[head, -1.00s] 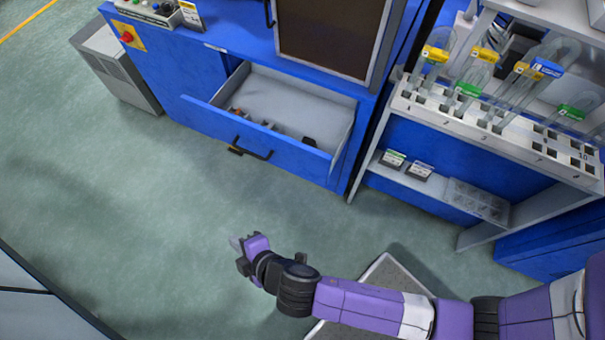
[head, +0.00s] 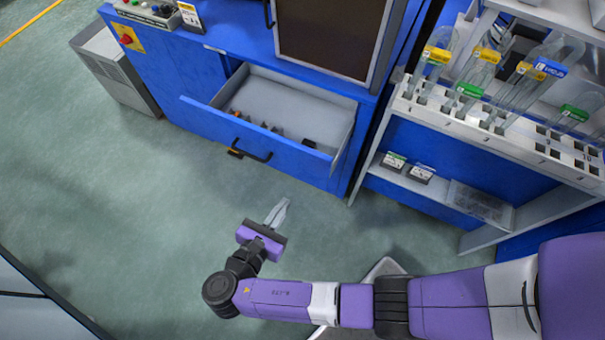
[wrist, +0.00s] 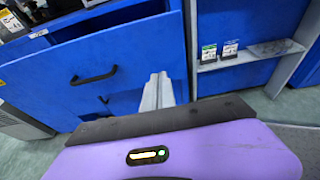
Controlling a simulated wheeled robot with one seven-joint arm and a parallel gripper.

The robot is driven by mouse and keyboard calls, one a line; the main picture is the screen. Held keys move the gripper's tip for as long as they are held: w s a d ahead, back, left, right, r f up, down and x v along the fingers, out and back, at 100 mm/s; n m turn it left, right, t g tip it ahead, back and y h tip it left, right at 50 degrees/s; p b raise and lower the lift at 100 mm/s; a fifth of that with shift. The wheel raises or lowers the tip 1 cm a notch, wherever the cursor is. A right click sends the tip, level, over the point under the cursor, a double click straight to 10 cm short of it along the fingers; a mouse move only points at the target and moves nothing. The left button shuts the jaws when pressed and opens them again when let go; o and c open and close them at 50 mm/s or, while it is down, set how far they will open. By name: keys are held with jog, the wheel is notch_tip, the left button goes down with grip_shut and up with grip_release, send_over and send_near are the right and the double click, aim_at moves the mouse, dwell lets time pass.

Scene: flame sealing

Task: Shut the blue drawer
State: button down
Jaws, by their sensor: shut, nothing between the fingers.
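The blue drawer (head: 262,152) in the blue cabinet is pulled open in the head view. Its grey inside shows, with a few small dark and orange items along the front. A black handle (head: 252,149) sits on its front face. The drawer front (wrist: 125,70) and its handle (wrist: 93,77) also show in the wrist view, left of the fingers. My gripper (head: 278,210) is shut and empty, in front of the drawer and apart from it, with its fingers toward the cabinet. The fingers also show in the wrist view (wrist: 158,88).
A rack (head: 500,125) with several tagged glass tubes stands right of the cabinet, above a shelf (head: 435,185) with small labelled boxes. A grey box unit (head: 115,70) stands at the left. The green floor (head: 130,200) before the drawer is clear.

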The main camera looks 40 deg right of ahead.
send_near(308, 168)
jog(key=x, duration=0.5)
jog(key=shift+f+p, duration=0.15)
jog(key=shift+p, duration=0.2)
jog(key=shift+w+d, duration=0.25)
jog(key=shift+d, duration=0.45)
jog(key=shift+d, duration=0.1)
jog(key=w+d, duration=0.2)
jog(key=d, duration=0.4)
jog(key=w+d, duration=0.2)
jog(key=d, duration=0.5)
jog(key=w+d, duration=0.3)
jog(key=d, duration=0.3)
jog(key=shift+d+f+b, duration=0.15)
jog(key=shift+d+b, duration=0.1)
jog(key=shift+b, duration=0.1)
jog(key=shift+w+d, duration=0.25)
jog(key=shift+d, duration=0.4)
jog(key=shift+w+d+r, duration=0.1)
jog(key=shift+r, duration=0.2)
